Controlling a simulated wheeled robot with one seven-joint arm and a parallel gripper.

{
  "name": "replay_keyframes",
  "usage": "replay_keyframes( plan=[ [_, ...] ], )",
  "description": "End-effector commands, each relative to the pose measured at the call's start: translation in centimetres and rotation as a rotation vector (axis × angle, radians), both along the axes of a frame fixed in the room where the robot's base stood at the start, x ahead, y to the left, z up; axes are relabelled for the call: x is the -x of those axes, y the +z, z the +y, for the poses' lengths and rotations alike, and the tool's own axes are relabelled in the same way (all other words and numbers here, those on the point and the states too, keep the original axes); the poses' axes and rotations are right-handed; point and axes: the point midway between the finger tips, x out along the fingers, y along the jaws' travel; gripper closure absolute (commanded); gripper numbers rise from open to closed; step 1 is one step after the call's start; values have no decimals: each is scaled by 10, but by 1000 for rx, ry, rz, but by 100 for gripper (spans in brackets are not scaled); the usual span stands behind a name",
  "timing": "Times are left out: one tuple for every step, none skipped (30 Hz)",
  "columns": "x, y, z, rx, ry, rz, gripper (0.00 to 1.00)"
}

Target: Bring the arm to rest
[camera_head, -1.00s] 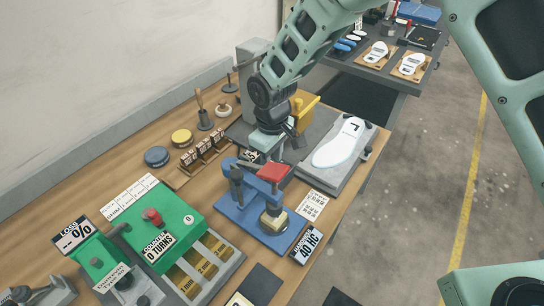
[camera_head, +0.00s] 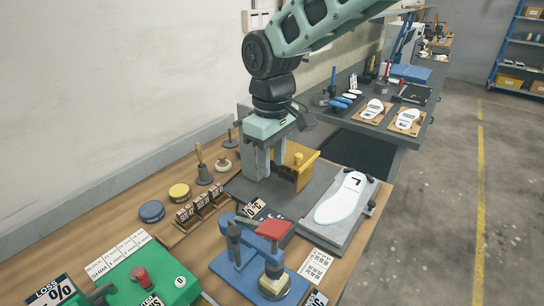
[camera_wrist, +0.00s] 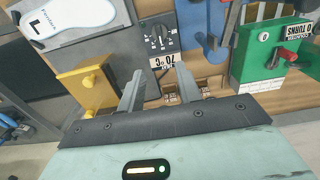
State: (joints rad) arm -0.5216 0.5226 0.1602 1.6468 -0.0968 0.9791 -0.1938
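My gripper (camera_head: 270,166) hangs fingers-down over the workbench (camera_head: 130,225), beside the yellow block (camera_head: 300,172). In the wrist view my gripper (camera_wrist: 160,80) has its two fingers apart with nothing between them, so it is open and empty. The white insole marked L (camera_head: 341,198) lies on a grey plate to the right of my gripper. The insole also shows in the wrist view (camera_wrist: 75,14), at the upper left. I cannot tell the fingers' exact height above the bench.
A blue press (camera_head: 240,268) with a red top stands in front of my gripper. A green counter box (camera_head: 165,272) is at lower left. Stamps, a blue disc (camera_head: 152,211) and a yellow disc (camera_head: 179,192) are near the wall. A second bench stands behind; the floor at right is clear.

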Motion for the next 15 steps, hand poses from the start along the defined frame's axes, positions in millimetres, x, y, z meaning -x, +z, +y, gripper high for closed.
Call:
replay_keyframes(
  plan=[
    [0,5,0,-1,0,-2,65],
    [0,7,0,-1,0,-2,65],
    [0,9,0,-2,0,-1,65],
    [0,11,0,-1,0,-1,65],
    [0,11,0,0,0,0,65],
    [0,12,0,0,0,0,65],
    [0,12,0,1,0,1,65],
    [0,13,0,0,0,1,65],
    [0,13,0,0,0,1,65],
    [0,13,0,0,0,1,65],
    [0,13,0,0,0,1,65],
    [0,13,0,0,0,1,65],
    [0,13,0,0,0,0,65],
    [0,12,0,0,0,0,65],
    [1,13,0,-1,-1,1,65]
  ],
)
